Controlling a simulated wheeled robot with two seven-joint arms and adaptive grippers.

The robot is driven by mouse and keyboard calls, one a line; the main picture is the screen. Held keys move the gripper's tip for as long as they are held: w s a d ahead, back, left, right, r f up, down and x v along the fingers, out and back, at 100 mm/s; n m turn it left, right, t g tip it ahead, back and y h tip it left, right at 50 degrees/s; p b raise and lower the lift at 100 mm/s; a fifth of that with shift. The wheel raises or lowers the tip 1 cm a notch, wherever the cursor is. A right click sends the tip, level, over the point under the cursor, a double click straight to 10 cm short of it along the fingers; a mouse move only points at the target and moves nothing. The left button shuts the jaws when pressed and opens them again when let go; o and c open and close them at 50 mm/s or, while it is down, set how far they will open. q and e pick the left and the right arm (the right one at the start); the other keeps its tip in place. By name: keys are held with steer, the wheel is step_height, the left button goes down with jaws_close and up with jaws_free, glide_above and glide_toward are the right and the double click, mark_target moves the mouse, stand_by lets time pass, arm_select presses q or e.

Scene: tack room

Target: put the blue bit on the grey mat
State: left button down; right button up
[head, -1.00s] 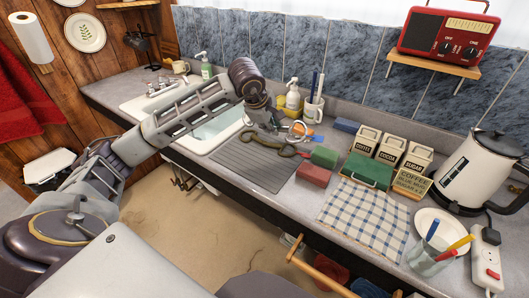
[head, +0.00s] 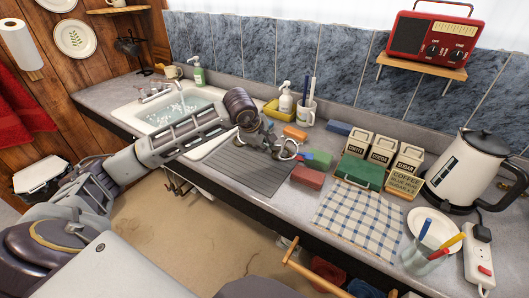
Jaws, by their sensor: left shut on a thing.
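My left gripper (head: 270,150) is over the back part of the ribbed grey mat (head: 248,178), which lies on the counter to the right of the sink. It is shut on the bit, whose metal ring (head: 289,150) shows at the right of the fingers. Another curved metal part shows to the left of them. The fingers hide the middle of the bit, and I cannot tell whether it touches the mat. A small blue piece shows just right of the ring; I cannot tell whether it belongs to the bit. My right gripper is not in view.
Red (head: 307,177) and green (head: 319,159) blocks lie at the mat's right edge. An orange block (head: 295,132) and a mug (head: 305,113) stand behind. A checked cloth (head: 357,213), canisters (head: 381,152) and a kettle (head: 468,170) are further right. The mat's front is bare.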

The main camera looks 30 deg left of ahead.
arm_select(q)
steer(key=shift+f, duration=1.95)
steer(key=c, duration=1.7)
jaws_free()
steer(key=o, duration=0.3)
steer(key=shift+o, duration=0.3)
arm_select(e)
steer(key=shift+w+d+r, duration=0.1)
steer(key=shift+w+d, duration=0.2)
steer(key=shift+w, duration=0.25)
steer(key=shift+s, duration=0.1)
